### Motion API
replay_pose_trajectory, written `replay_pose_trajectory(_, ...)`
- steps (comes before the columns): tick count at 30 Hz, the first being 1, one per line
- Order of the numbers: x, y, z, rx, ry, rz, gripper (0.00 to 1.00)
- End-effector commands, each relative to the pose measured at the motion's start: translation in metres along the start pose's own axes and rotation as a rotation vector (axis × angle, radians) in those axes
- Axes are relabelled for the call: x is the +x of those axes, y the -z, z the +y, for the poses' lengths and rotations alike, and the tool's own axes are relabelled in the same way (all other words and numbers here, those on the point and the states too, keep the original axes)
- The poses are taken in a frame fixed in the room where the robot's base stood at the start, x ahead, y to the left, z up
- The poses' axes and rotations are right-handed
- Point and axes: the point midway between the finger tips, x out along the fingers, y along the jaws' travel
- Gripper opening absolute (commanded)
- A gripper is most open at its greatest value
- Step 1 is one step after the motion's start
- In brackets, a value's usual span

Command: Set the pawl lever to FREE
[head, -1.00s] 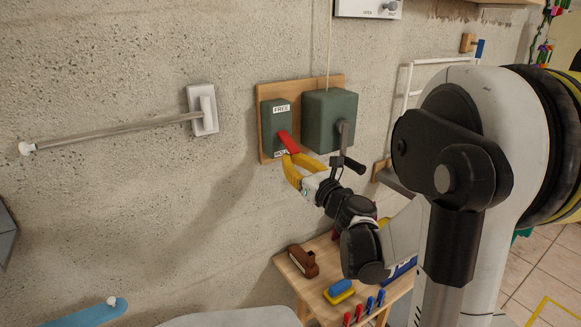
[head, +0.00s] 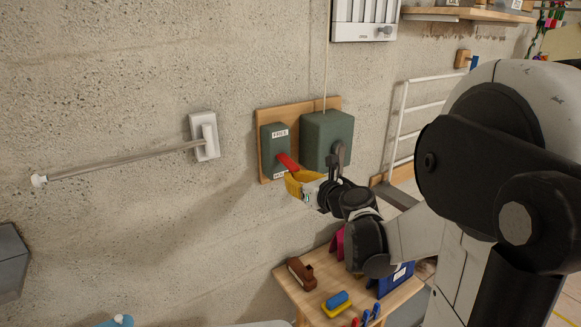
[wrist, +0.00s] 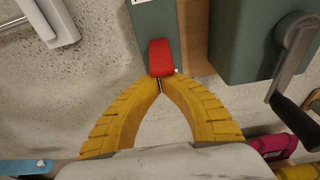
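The pawl lever (head: 286,162) is a red handle on a narrow green box (head: 268,150) mounted on a wooden board on the wall. A FREE label (head: 280,133) is at the top of the box; a lower label (head: 280,175) is partly covered. The lever slants down and outward, its end near the lower label. My gripper (head: 290,178) is at the lever's end. In the wrist view, the yellow fingers of my gripper (wrist: 160,82) meet at their tips, right at the lower end of the red lever (wrist: 160,57). Whether they touch it is unclear.
A larger green box (head: 325,135) with a dark crank (head: 338,155) is just right of the lever, close to my gripper. A wall bar (head: 120,163) projects at left. Below is a wooden table (head: 290,285) with a brown block and a blue-and-yellow block.

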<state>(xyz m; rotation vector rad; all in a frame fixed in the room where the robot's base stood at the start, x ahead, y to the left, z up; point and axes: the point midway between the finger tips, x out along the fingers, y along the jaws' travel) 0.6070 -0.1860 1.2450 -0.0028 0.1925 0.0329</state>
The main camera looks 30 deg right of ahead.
Motion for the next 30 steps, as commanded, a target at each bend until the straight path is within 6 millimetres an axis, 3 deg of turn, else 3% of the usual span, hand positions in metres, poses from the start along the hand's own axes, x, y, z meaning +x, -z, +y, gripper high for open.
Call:
replay_pose_trajectory(1, -0.004, -0.015, 0.0, -0.002, -0.001, 0.041, 0.0)
replay_pose_trajectory(8, -0.011, -0.026, 0.0, -0.001, -0.001, 0.245, 0.0)
replay_pose_trajectory(30, -0.016, -0.043, 0.0, -0.001, -0.001, 0.235, 0.0)
